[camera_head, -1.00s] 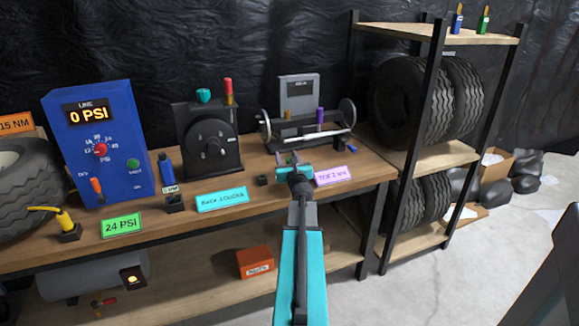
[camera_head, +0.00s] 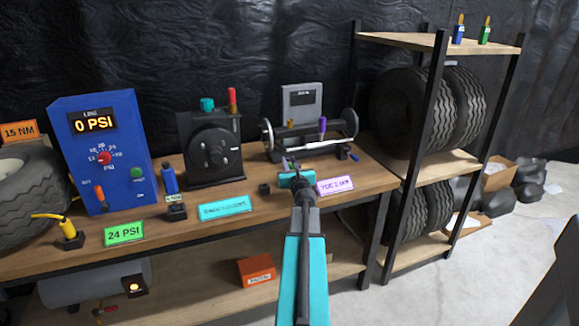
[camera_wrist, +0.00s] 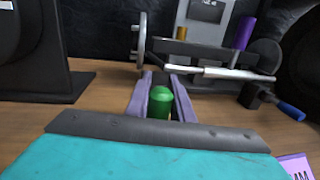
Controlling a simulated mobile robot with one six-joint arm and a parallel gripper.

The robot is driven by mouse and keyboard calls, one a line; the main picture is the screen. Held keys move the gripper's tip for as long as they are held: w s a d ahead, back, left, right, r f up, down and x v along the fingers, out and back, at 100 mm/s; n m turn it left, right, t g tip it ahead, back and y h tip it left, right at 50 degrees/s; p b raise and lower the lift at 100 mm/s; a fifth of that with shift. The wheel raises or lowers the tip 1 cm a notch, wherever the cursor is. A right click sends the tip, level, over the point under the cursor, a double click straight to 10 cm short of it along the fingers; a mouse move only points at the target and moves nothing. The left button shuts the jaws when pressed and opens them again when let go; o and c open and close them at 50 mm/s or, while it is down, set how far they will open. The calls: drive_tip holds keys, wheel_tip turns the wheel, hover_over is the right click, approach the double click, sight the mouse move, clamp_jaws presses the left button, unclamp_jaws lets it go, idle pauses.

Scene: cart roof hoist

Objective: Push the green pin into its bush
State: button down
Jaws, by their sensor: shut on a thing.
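My gripper (camera_head: 290,164) reaches over the bench in front of the wheel balancer-like stand. In the wrist view its two purple-grey fingers (camera_wrist: 161,97) are closed on a green pin (camera_wrist: 160,105) with a rounded top. The pin stands between the fingers, and its lower end is hidden by the gripper body. A bit of yellow shows beside the pin. The pin's bush cannot be made out in either view, so I cannot tell whether the pin is in it.
Behind the gripper is a grey stand (camera_head: 302,103) with a horizontal bar (camera_head: 330,145) and a purple knob (camera_head: 322,125). A black machine (camera_head: 214,155) stands left. A small black block (camera_head: 264,188) and a purple label (camera_head: 336,185) flank the gripper.

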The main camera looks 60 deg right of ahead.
drive_tip(key=s+a+r+p, duration=0.1)
drive_tip(key=s+a+p, duration=0.2)
drive_tip(key=s, duration=0.3)
drive_tip(key=s+a+r+p, duration=0.2)
drive_tip(key=s+a+p, duration=0.1)
drive_tip(key=s+p, duration=0.2)
drive_tip(key=shift+s+a+r, duration=0.25)
drive_tip(key=shift+s+a, duration=0.05)
drive_tip(key=shift+s, duration=0.2)
drive_tip(key=p, duration=0.2)
drive_tip(key=s+p, duration=0.1)
drive_tip(key=p, duration=0.1)
drive_tip(key=shift+a+p, duration=0.25)
drive_tip(key=shift+p, duration=0.1)
drive_tip(key=shift+s+a+p, duration=0.3)
drive_tip(key=shift+s+p, duration=0.2)
drive_tip(key=shift+p, duration=1.15)
